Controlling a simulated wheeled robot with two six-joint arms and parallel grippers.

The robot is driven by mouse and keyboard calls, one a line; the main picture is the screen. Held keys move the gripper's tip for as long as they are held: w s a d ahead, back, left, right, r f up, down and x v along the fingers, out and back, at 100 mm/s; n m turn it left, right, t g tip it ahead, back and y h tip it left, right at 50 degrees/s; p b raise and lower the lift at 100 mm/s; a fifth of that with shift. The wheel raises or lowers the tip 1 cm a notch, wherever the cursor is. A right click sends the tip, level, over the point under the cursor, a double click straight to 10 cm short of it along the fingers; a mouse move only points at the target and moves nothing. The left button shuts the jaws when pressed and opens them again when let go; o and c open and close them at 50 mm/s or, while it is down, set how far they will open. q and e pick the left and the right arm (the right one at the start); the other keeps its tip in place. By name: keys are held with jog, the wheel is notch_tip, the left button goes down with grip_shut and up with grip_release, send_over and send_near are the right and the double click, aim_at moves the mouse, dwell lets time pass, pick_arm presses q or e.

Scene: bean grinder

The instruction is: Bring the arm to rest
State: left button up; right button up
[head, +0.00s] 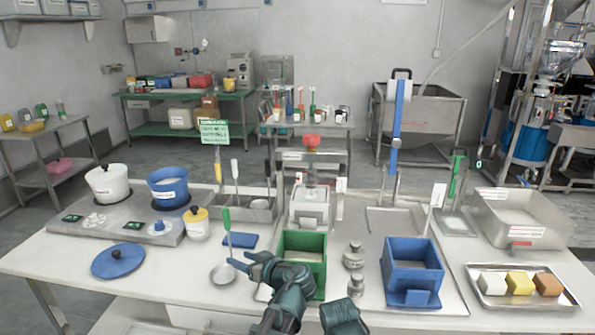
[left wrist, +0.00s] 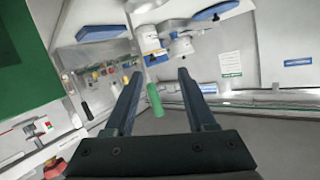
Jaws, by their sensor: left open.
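My left gripper (head: 240,261) is at the left side of the green bin (head: 303,243), above the table's front part, pointing left. In the left wrist view the jaws (left wrist: 160,75) are spread apart with nothing held between them. A green handle (left wrist: 155,100) shows in the gap beyond the fingers. My left forearm covers part of the green bin's front in the head view. A dark teal part of my right arm shows at the bottom edge, but its gripper is not visible.
The blue bin (head: 412,298), metal weights (head: 354,255) and a tray (head: 480,299) of blocks stand to the right. A blue lid (head: 118,262) lies at left. Bare tabletop lies between lid and ladle.

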pick_arm(q)
jog(key=s+d+f+m+g+h+p, duration=0.3)
jog(key=s+d+m+g+h+p, duration=0.1)
jog(key=s, duration=0.6)
jog(key=s+d+f+m+g+h+p, duration=0.3)
jog(key=s+d+m, duration=0.5)
jog(key=s+d, duration=0.3)
jog(key=g+h+p, duration=0.1)
jog(key=g+h, duration=0.1)
jog(key=h, duration=0.1)
jog(key=shift+s+d, duration=0.15)
jog(key=shift+s, duration=0.1)
pick_arm(e)
notch_tip(320, 180, up, 10)
jog(key=shift+f, duration=0.2)
